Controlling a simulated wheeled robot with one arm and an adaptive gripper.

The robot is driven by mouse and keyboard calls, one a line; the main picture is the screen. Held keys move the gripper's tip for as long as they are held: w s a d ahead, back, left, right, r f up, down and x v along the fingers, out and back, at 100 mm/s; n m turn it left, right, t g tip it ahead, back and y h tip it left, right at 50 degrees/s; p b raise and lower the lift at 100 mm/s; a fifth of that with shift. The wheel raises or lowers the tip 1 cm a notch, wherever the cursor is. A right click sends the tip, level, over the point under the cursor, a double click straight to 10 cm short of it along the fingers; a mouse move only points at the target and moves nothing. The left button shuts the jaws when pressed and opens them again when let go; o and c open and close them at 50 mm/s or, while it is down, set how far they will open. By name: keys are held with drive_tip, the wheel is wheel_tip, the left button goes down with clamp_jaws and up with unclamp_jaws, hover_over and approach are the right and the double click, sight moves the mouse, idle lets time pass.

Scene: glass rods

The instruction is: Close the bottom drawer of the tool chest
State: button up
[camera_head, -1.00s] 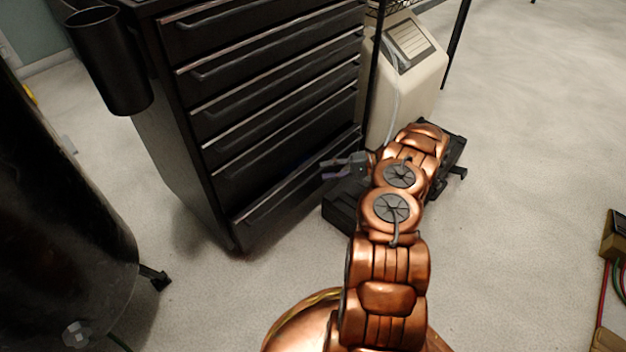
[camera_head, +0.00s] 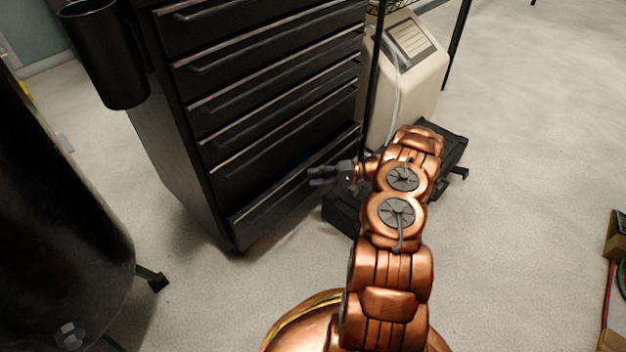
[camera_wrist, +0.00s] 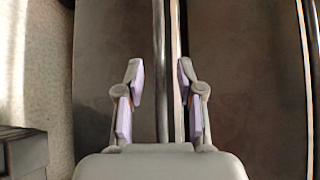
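The black tool chest (camera_head: 150,150) stands at the left centre of the head view, with several stacked drawers. Its bottom drawer (camera_head: 270,222) is the lowest front, near the floor; I cannot tell exactly how far it stands out. My gripper (camera_head: 312,177) is in front of the right part of this drawer, near its upper edge. In the wrist view, my gripper (camera_wrist: 160,85) has its two purple-padded fingers apart. Beyond them lies a dark drawer front (camera_wrist: 112,60), with a light edge strip (camera_wrist: 178,100) running between the fingers. Contact cannot be told.
A black box-like base (camera_head: 342,212) lies on the floor right of the chest, under my arm. A beige machine (camera_head: 410,85) stands behind it. A large black cylinder (camera_head: 60,210) stands at the left.

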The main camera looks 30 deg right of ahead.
drive_tip(key=shift+w+a+f, duration=0.1)
drive_tip(key=shift+w+a, duration=0.15)
drive_tip(key=shift+a, duration=0.2)
drive_tip(key=shift+c, duration=0.4)
clamp_jaws()
